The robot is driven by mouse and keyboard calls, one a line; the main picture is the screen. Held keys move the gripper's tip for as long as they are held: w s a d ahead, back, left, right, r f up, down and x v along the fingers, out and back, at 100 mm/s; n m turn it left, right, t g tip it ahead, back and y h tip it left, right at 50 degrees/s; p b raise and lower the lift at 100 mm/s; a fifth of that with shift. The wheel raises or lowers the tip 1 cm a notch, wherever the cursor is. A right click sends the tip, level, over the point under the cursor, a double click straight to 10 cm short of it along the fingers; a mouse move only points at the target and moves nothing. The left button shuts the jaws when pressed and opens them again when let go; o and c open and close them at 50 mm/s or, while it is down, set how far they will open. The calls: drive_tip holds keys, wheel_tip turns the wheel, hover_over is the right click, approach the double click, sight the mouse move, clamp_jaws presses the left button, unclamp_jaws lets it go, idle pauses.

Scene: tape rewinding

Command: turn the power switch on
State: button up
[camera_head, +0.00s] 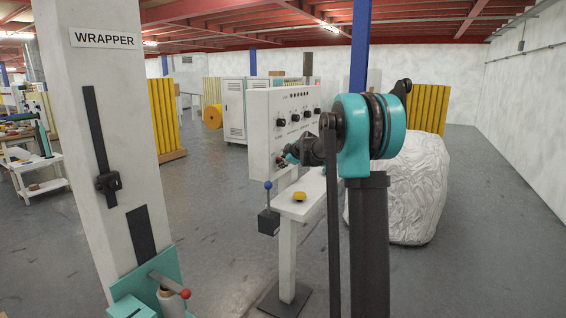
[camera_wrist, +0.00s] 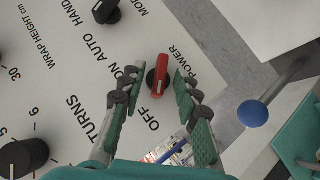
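The power switch (camera_wrist: 160,76) is a red handle on a dark round base, on the white control panel (camera_wrist: 75,60). The word POWER is beside it, with ON and OFF printed on its left side in the wrist view. A pale mark on its lower end faces toward OFF. My gripper (camera_wrist: 156,80) is open, with one green-and-grey finger on each side of the red handle. Whether the fingers touch it cannot be told. In the head view, my gripper (camera_head: 290,157) is at the panel's (camera_head: 262,110) lower edge, and my arm hides part of the panel.
Other black knobs (camera_wrist: 106,10) share the panel. A lever with a blue ball (camera_wrist: 252,113) is close to the panel's right in the wrist view. A white stand (camera_head: 300,195) with a yellow button (camera_head: 299,195) is below. A WRAPPER column (camera_head: 103,130) stands left.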

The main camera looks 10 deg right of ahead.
drive_tip(key=shift+w+a+f, duration=0.1)
drive_tip(key=shift+w+f, duration=0.1)
drive_tip(key=shift+w, duration=0.05)
drive_tip(key=shift+c, duration=0.3)
clamp_jaws()
